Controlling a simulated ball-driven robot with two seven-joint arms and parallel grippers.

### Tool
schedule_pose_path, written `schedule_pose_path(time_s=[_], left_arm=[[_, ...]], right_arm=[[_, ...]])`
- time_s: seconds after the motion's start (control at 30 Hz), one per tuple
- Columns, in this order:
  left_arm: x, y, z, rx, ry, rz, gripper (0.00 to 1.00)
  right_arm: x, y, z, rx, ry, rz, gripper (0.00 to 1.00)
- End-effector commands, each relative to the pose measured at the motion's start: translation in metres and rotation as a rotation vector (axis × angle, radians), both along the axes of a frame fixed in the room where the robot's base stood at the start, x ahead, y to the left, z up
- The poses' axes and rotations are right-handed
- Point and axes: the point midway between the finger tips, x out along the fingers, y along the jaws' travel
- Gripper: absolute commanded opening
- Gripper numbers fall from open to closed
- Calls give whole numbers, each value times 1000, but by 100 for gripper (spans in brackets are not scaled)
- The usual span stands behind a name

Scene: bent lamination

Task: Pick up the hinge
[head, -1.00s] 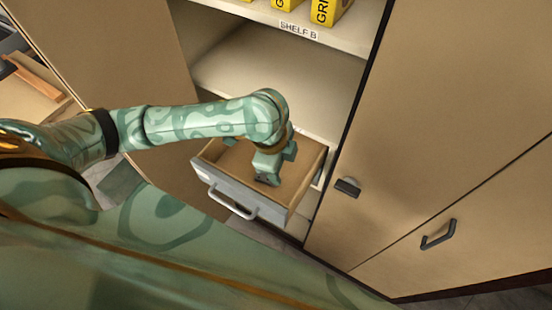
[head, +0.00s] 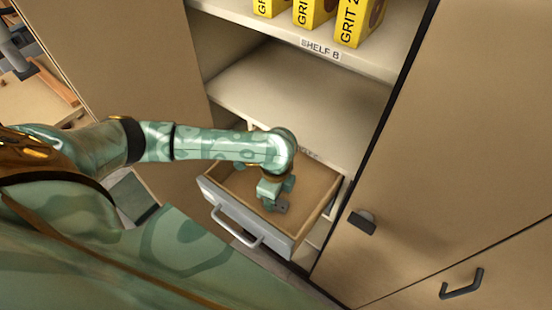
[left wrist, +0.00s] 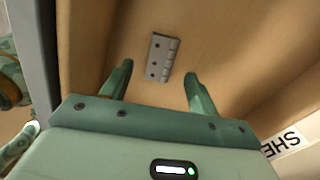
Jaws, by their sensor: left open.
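The hinge (left wrist: 162,57) is a small grey metal plate with dark screw holes, lying on the wooden floor of the open drawer (head: 224,203). In the left wrist view it lies just beyond and between my left fingertips. In the head view a small grey part of the hinge (head: 283,206) shows beside the fingers. My left gripper (head: 272,201) reaches down into the drawer, and its spread fingers also show in the left wrist view (left wrist: 158,74). Nothing is between the fingers, and I see no contact with the hinge. My right gripper is not in view.
The drawer has a grey front with a pale handle (head: 236,230) and low walls close around my gripper. Above it are an empty shelf (head: 290,90) and a shelf labelled SHELF B with yellow GRIT boxes (head: 312,12). A closed cabinet door (head: 470,150) stands at right.

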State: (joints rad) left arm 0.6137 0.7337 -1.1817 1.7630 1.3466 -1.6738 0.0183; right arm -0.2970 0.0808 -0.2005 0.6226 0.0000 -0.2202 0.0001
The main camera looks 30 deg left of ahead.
Motion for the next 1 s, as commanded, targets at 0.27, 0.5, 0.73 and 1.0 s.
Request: schedule_pose_path(time_s=[0.27, 0.5, 0.73, 1.0], left_arm=[[0, 0, -35, 1, -1, -1, 60], [1, 1, -35, 1, -2, -2, 49], [1, 1, -34, 1, -2, -1, 9], [1, 1, -25, 0, -3, 0, 9]], right_arm=[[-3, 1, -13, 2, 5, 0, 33], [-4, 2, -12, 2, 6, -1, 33], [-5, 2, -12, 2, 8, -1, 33], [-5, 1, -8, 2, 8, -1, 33]])
